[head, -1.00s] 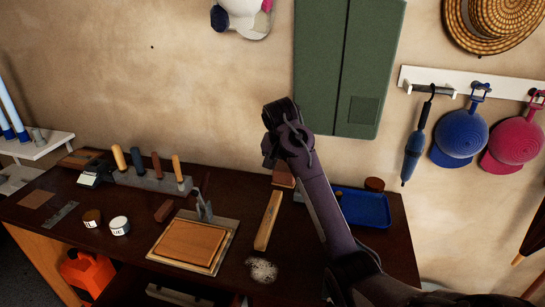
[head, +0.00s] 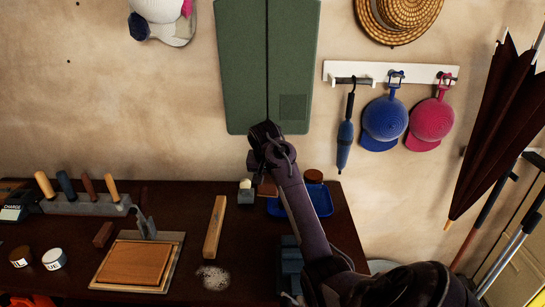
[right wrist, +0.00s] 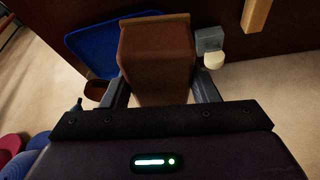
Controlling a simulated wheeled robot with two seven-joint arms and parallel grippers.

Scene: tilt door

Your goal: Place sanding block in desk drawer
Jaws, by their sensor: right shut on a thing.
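A brown block, which I take to be the sanding block (right wrist: 157,60), fills the space between the fingers of my right gripper (right wrist: 160,92) in the right wrist view. My right gripper is shut on it. In the head view the right gripper (head: 268,145) is over the back of the dark desk (head: 160,205), and the block (head: 267,187) shows partly behind my arm, beside the blue tray. I cannot tell how high above the desk it is. The desk drawer cannot be made out. My left gripper is not in view.
The blue tray (head: 318,200) holds a round brown thing (head: 313,176).

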